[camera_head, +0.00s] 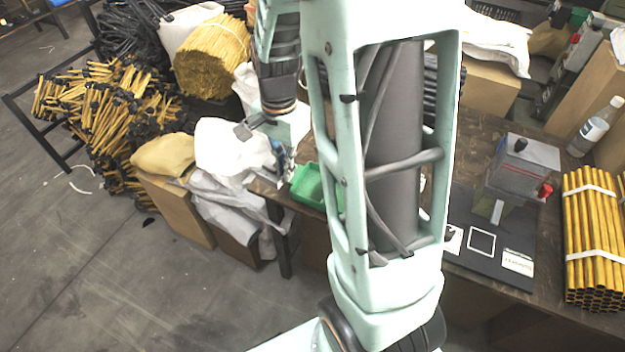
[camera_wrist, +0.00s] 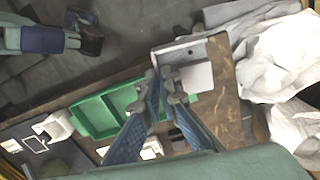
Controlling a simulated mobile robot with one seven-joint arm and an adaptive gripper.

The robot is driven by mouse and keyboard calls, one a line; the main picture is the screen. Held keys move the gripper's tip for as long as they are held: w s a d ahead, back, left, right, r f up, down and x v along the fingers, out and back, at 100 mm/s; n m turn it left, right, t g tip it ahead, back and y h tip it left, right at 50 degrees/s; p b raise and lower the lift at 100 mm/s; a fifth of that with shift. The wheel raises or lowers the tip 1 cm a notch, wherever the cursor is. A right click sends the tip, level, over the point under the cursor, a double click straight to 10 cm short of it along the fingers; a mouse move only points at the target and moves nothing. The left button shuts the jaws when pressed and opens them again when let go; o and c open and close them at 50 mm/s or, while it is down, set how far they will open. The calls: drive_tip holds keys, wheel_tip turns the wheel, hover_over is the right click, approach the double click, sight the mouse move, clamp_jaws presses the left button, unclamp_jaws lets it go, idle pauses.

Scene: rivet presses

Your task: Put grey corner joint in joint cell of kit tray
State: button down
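My gripper (camera_wrist: 161,76) points down beside the green tray, and its two blue fingers lean together until the tips are close. Small grey shapes show at the tips; I cannot tell whether they are finger parts or a grey corner joint held between them. The green kit tray (camera_wrist: 124,94) has divided compartments and lies left of the fingers in the wrist view. In the head view the tray (camera_head: 309,187) is partly hidden behind my arm, with my gripper (camera_head: 285,162) just left of it. No grey corner joint is clearly identifiable elsewhere.
A grey-rimmed box with a pale inside (camera_wrist: 196,47) stands behind the fingertips on the brown table (camera_wrist: 234,112). White bags (camera_head: 222,146) are close to the table's left end. A press (camera_head: 522,165) on a black mat and bundled yellow tubes (camera_head: 594,235) are on the right.

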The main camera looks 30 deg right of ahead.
drive_tip(key=s+d+r+m+p, duration=0.1)
drive_tip(key=s+d+m+p, duration=0.2)
drive_tip(key=s+m+p, duration=0.7)
drive_tip(key=m+b, duration=0.7)
drive_tip(key=b, duration=0.7)
hover_over(310, 196)
drive_tip(key=f, duration=0.9)
drive_tip(key=shift+s+f, duration=0.2)
drive_tip(key=shift+s, duration=0.15)
drive_tip(key=shift+w+f+b, duration=0.2)
drive_tip(key=shift+f+b, duration=0.6)
drive_tip(key=shift+f, duration=0.15)
drive_tip(key=shift+w+f+b, duration=0.2)
drive_tip(key=shift+f+b, duration=0.6)
drive_tip(key=shift+f, duration=0.15)
drive_tip(key=shift+f, duration=0.2)
drive_tip(key=c, duration=2.4)
unclamp_jaws()
drive_tip(key=shift+r, duration=0.2)
